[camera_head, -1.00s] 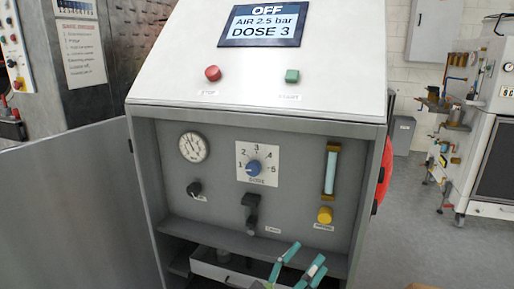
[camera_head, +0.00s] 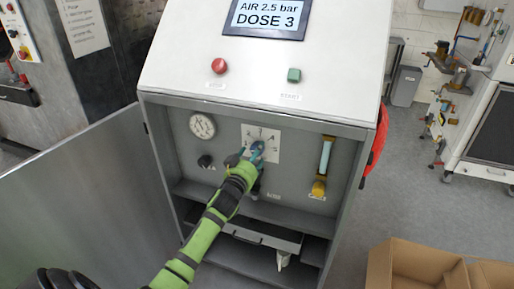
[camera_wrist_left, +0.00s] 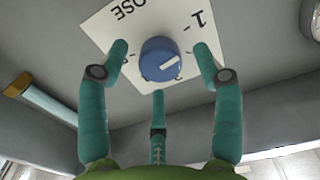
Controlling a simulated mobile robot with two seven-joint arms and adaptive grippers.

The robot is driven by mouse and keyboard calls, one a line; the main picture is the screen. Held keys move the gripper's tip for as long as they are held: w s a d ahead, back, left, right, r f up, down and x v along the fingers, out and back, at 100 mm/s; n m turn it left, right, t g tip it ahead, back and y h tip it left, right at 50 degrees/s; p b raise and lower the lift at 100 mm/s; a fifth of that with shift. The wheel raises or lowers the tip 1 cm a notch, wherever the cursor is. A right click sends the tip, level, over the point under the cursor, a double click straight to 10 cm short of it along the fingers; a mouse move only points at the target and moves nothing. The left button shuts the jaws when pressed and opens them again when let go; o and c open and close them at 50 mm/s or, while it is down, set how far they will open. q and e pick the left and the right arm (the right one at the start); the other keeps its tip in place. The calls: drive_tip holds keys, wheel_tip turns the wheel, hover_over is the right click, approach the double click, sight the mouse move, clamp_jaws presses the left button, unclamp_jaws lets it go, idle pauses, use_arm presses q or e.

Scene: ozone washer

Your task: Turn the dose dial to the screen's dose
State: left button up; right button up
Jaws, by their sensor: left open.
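The blue dose dial (camera_wrist_left: 160,60) sits on a white numbered plate (camera_wrist_left: 132,22). In the head view my left gripper (camera_head: 258,150) covers the dial and part of the plate. The screen (camera_head: 266,17) reads AIR 2.5 bar and DOSE 3; its top is cut off. My right gripper is not in view.
The panel also holds a round gauge (camera_head: 202,126), a black knob (camera_head: 205,161) and a yellow knob (camera_head: 318,188) below a tube. Red (camera_head: 219,66) and green (camera_head: 294,75) buttons are above. An open door (camera_head: 80,200) stands left, a cardboard box (camera_head: 420,265) lower right.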

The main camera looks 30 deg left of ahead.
use_arm(q)
drive_tip(key=shift+x, duration=1.5)
drive_tip(key=c, duration=1.2)
drive_tip(key=shift+o, duration=0.2)
